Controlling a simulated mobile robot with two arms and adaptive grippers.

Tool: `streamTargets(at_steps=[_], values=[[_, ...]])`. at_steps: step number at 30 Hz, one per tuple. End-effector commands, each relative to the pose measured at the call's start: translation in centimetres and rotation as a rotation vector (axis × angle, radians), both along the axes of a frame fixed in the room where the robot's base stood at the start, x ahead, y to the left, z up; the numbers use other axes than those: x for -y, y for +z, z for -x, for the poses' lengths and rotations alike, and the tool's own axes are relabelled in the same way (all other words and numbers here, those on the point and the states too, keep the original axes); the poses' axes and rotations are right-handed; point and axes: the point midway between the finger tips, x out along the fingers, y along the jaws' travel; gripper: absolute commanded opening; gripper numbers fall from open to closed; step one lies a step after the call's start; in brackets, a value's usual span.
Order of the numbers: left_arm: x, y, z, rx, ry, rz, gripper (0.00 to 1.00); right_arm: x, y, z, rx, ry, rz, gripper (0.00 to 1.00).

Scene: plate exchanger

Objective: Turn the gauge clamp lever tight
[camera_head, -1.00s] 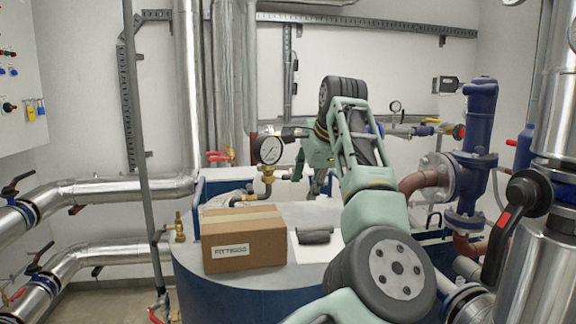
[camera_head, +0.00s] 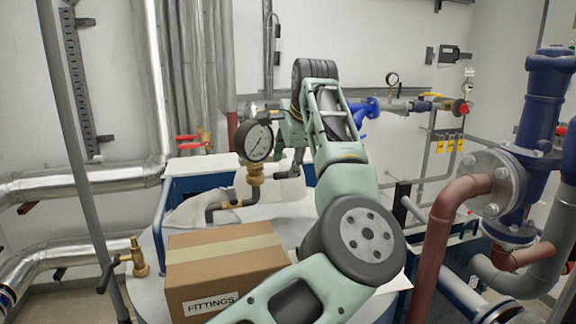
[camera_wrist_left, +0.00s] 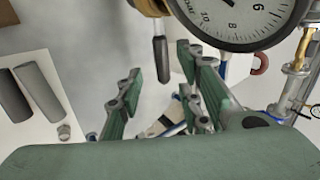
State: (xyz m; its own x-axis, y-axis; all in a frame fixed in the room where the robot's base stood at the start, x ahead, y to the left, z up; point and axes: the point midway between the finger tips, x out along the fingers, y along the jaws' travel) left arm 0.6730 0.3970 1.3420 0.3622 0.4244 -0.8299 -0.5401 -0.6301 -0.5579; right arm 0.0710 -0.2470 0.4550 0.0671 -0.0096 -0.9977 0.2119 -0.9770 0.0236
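The round pressure gauge (camera_head: 254,142) stands upright on a brass fitting (camera_head: 255,176) above the tank top. It also shows at the top of the left wrist view (camera_wrist_left: 238,18). There a dark lever handle (camera_wrist_left: 160,60) extends from a brass part beside the gauge. My left gripper (camera_head: 288,160) is just right of the gauge in the head view, partly hidden by its own arm. In the wrist view its green fingers (camera_wrist_left: 162,95) are apart and empty. The lever shows beyond the gap between them; contact is not visible. My right gripper is out of view.
A cardboard fittings box (camera_head: 225,265) sits on the tank at the front. A brass valve (camera_head: 137,258) stands at the left; a red-brown pipe (camera_head: 435,240) and blue pump (camera_head: 540,130) are at right.

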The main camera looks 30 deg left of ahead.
Motion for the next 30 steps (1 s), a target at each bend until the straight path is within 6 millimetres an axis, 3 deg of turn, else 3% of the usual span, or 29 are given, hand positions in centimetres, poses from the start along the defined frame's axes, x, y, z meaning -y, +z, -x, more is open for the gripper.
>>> streamTargets(at_steps=[7, 12, 17, 30], values=[[-1.4, -2.5, -1.1, 0.000, 0.002, 0.001, 0.34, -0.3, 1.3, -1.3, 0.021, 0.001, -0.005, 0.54], [-1.6, -3.0, -1.3, 0.001, 0.002, 0.001, 0.34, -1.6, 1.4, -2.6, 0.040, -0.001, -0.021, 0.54], [-1.6, -3.1, -1.3, 0.001, 0.002, 0.001, 0.34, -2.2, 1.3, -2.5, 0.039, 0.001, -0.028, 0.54], [-1.6, -3.1, -1.3, 0.001, 0.002, 0.001, 0.00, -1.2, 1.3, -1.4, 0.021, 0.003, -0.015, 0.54]])
